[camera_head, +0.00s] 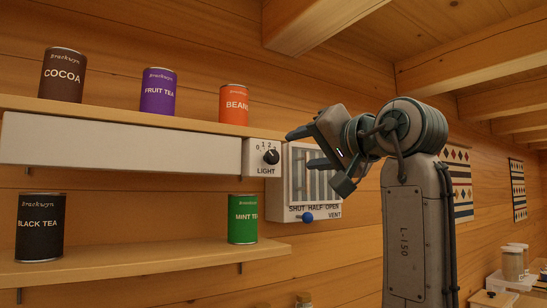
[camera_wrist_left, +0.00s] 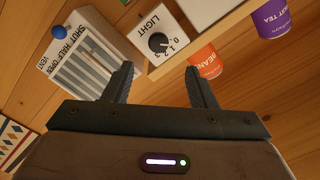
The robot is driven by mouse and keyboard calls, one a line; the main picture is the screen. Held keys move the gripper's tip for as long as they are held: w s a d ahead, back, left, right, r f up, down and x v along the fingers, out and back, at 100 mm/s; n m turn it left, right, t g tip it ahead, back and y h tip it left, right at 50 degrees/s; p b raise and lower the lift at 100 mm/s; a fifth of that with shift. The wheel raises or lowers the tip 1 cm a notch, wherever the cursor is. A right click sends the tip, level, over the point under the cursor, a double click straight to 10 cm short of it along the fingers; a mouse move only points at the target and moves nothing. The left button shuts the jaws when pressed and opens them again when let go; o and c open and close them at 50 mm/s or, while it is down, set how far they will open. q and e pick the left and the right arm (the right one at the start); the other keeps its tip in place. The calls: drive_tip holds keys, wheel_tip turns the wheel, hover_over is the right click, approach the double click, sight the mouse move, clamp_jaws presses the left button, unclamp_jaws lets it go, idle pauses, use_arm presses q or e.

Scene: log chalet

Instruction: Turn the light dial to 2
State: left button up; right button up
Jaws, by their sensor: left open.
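The light dial (camera_head: 271,157) is a round black knob on a white plate marked LIGHT, at the right end of a white strip under the upper shelf. Numbers 0, 1 and 2 show on the plate in the head view. In the left wrist view the dial (camera_wrist_left: 158,42) shows with 0 to 3 beside it; its exact setting is too small to tell. My left gripper (camera_head: 308,148) is open and empty, to the right of the dial and apart from it. In the left wrist view the dial lies beyond the gap between its fingertips (camera_wrist_left: 160,70). My right gripper is not in view.
A white vent panel (camera_head: 293,212) with a blue slider knob (camera_head: 307,218) is just right of the dial, partly behind my gripper. Beans (camera_head: 234,105), fruit tea (camera_head: 158,92) and cocoa (camera_head: 63,76) cans stand on the upper shelf. Mint tea (camera_head: 243,220) and black tea (camera_head: 40,228) are below.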

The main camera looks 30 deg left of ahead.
sight(274, 157)
use_arm(q)
drive_tip(key=p+x, duration=0.5)
drive_tip(key=x, duration=0.4)
drive_tip(key=shift+w+a, duration=0.1)
drive_tip(key=shift+w, duration=0.05)
drive_tip(key=shift+w+a, duration=0.25)
drive_tip(key=shift+a, duration=0.2)
drive_tip(key=shift+f, duration=0.1)
drive_tip(key=shift+d, duration=0.1)
drive_tip(key=c, duration=1)
